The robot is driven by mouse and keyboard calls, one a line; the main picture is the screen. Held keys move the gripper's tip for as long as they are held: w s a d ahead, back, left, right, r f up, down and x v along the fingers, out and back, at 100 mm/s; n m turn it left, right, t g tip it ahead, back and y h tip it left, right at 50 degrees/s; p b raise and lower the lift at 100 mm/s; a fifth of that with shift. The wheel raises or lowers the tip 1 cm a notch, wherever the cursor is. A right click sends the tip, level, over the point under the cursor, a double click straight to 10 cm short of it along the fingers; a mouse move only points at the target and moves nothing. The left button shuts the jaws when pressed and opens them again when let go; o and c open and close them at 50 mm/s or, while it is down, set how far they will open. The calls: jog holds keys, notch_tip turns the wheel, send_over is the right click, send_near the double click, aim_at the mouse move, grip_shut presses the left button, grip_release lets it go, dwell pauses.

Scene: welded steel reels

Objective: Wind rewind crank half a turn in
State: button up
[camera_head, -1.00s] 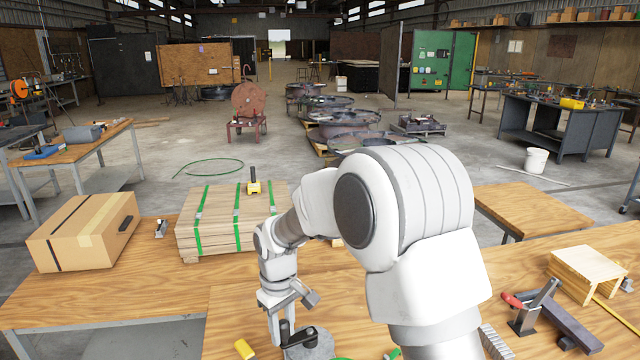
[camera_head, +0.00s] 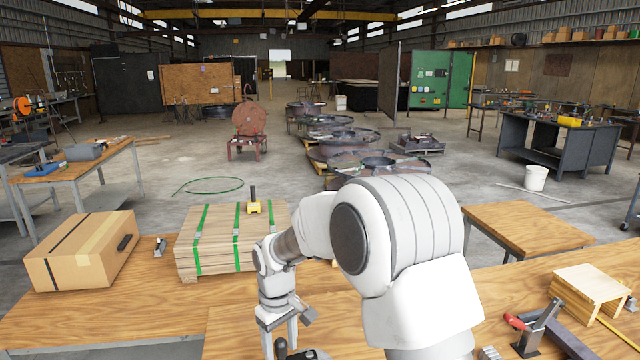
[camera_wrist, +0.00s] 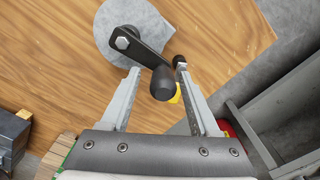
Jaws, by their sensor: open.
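The rewind crank shows in the wrist view as a black flat arm (camera_wrist: 143,55) bolted over a grey round disc (camera_wrist: 108,18), with a black knob (camera_wrist: 163,84) at its free end. My gripper (camera_wrist: 157,70) is open, with one finger on each side of the knob. Gaps show between the knob and both fingers, so no grip shows. A small black piece (camera_wrist: 180,62) sits by the right fingertip; I cannot tell what it belongs to. In the head view my gripper (camera_head: 280,338) is low, and the crank knob (camera_head: 281,346) is partly cut off by the bottom edge.
A cardboard box (camera_head: 85,252) and a strapped stack of boards (camera_head: 225,242) stand at the back left of the wooden bench. A red-handled clamp (camera_head: 530,335) and a small wooden stand (camera_head: 590,290) are on the right. Bench left of my gripper is mostly clear.

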jog(key=shift+r+p, duration=2.25)
jog(key=shift+r, duration=1.25)
jog(key=shift+d+r, duration=0.1)
jog(key=shift+r, duration=0.05)
jog(key=s+d+r+m+t, duration=0.1)
jog(key=s+d+r+m, duration=0.1)
jog(key=s+d+r, duration=0.35)
jog(key=s+d+r+m+t, duration=0.2)
jog(key=s+d+r, duration=0.1)
jog(key=d+r, duration=0.55)
jog(key=s+d+r+m+t, duration=0.1)
jog(key=s+d+m, duration=0.1)
jog(key=s+d, duration=0.2)
jog(key=s+d+r+m+t, duration=0.1)
jog(key=s+d+r+m, duration=0.1)
jog(key=s, duration=0.9)
jog(key=shift+s+d+m+t, duration=0.3)
jog(key=shift+d+m, duration=0.2)
jog(key=shift+d, duration=0.45)
